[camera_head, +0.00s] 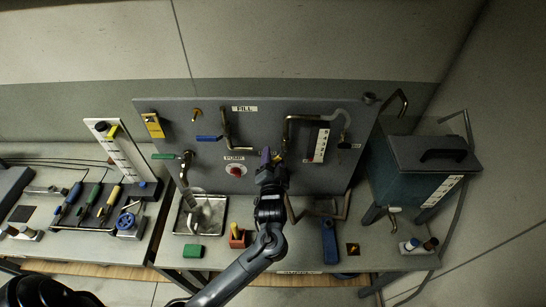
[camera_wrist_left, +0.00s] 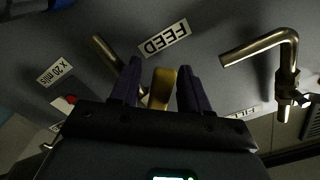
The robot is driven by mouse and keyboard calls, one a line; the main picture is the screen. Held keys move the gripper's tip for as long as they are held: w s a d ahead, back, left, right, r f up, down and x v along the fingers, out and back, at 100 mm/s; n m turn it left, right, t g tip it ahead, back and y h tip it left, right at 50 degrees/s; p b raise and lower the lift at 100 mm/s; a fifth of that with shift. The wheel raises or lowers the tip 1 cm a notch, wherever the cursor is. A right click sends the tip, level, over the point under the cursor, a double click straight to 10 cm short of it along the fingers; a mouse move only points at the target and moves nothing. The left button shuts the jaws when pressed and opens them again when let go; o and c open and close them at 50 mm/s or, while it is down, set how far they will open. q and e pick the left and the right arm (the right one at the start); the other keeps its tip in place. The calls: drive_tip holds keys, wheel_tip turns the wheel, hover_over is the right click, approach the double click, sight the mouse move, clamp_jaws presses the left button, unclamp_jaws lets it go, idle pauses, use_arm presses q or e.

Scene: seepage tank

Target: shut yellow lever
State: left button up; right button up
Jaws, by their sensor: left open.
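The yellow lever (camera_wrist_left: 163,86) shows in the left wrist view as a short brass-yellow bar between the two purple fingers of my left gripper (camera_wrist_left: 160,82). Small gaps show on both sides of it, and its lower end is hidden behind the gripper body. In the head view, a bit of the yellow lever (camera_head: 278,158) shows beside my left gripper (camera_head: 271,157), which is open at the grey panel, right of the red pump button. My arm hides the rest of the lever there. My right gripper is not in view.
The grey panel (camera_head: 210,125) carries bent pipes, a blue lever (camera_head: 208,138) and a green lever (camera_head: 163,156). A metal tray (camera_head: 178,222), a green block (camera_head: 194,251) and a blue object (camera_head: 329,240) are on the bench. A dark teal tank (camera_head: 400,165) stands at right.

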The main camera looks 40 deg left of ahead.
use_arm(q)
drive_tip(key=shift+w+a, duration=0.1)
drive_tip(key=shift+a, duration=0.05)
clamp_jaws()
idle(0.4)
